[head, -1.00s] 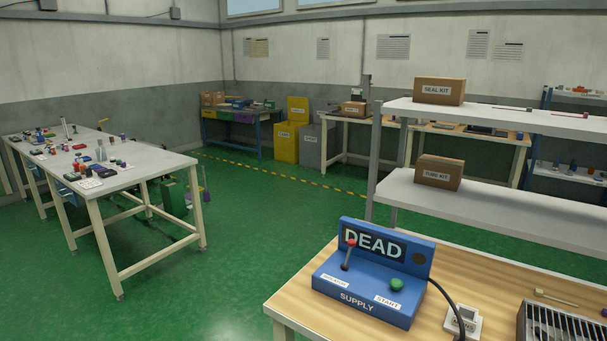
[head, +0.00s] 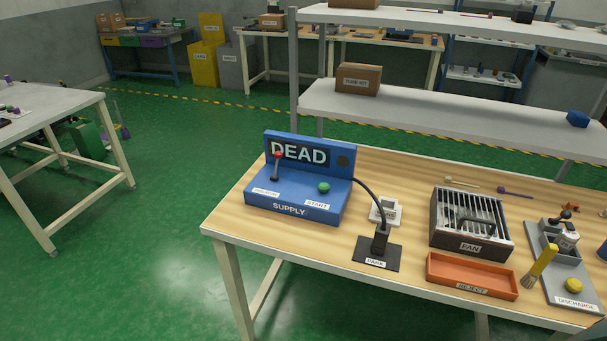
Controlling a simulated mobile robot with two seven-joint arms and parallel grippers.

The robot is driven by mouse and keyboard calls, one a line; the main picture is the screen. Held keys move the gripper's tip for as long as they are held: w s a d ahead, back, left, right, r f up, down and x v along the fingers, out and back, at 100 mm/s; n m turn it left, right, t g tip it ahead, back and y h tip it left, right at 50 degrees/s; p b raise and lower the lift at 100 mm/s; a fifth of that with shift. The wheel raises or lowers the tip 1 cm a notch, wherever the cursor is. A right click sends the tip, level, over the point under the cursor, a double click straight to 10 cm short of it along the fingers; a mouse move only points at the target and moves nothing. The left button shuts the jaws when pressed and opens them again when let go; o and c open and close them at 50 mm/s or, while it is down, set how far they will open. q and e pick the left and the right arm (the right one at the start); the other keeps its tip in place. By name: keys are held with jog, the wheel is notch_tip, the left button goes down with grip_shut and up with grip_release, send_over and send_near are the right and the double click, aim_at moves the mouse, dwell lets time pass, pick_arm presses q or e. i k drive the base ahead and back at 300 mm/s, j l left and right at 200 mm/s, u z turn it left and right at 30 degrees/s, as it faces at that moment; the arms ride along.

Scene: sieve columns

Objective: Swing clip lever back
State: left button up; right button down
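No part marked as a clip lever can be made out. A grey discharge fixture (head: 561,270) stands at the right of the wooden bench, with a small metal device (head: 562,235) on it, too small to read in detail. A blue supply box (head: 298,199) stands at the bench's left, its panel reading DEAD. A red-tipped lever (head: 276,166) stands up from its top, beside a green start button (head: 323,187). Neither gripper is in view.
A grey shelf (head: 430,122) stands behind. Green floor is open at left.

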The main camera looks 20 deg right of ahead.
aim_at(565, 214)
jog(key=z, duration=2.1)
